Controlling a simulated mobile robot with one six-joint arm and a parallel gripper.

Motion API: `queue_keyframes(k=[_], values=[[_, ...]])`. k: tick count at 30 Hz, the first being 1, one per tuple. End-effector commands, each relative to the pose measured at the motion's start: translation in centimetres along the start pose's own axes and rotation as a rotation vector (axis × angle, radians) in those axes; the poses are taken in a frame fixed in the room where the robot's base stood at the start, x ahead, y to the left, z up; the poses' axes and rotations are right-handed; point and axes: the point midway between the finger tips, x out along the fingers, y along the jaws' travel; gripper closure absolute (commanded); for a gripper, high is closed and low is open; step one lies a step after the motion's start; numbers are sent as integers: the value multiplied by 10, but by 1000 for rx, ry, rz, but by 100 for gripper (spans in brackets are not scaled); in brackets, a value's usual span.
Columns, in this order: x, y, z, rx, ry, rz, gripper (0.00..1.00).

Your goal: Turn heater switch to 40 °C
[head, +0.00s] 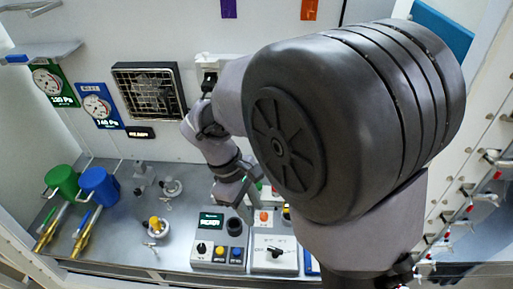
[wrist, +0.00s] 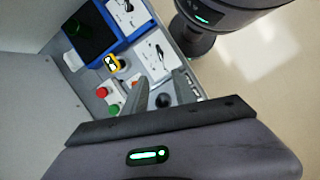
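My gripper (head: 247,200) hangs above the bench, near the two grey control boxes in the head view. In the wrist view its two fingers (wrist: 144,82) stand apart with nothing seen between them. The left box (head: 205,263) has a lit green display (head: 210,221) and a black knob (head: 201,248). The right box (head: 262,262) carries a black handle switch (head: 275,252) and a red-orange button (head: 263,217). No 40 °C mark is legible, so I cannot tell which one is the heater switch. My arm hides part of the right box.
Gauges (head: 97,106) and a fan grille (head: 150,92) are on the back wall. Valves line the right side.

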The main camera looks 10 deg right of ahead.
Motion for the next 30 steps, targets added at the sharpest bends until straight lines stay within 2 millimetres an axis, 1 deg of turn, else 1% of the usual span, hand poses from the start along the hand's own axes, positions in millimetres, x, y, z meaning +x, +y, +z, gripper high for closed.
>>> queue_keyframes(k=[1, 2, 5, 8, 15, 18, 21, 25, 30], values=[[-1, 1, -3, -52, -36, 2, 67], [2, 2, -5, -76, -50, 3, 67], [16, 2, -7, -108, -70, 5, 67], [41, 2, -6, -105, -69, 3, 67], [116, 2, -2, -103, -69, 1, 67], [144, 2, 0, -102, -67, 1, 67], [163, 2, 2, -102, -65, 2, 67], [177, 3, 3, -101, -65, 3, 67], [182, 3, 4, -101, -63, 4, 67]])
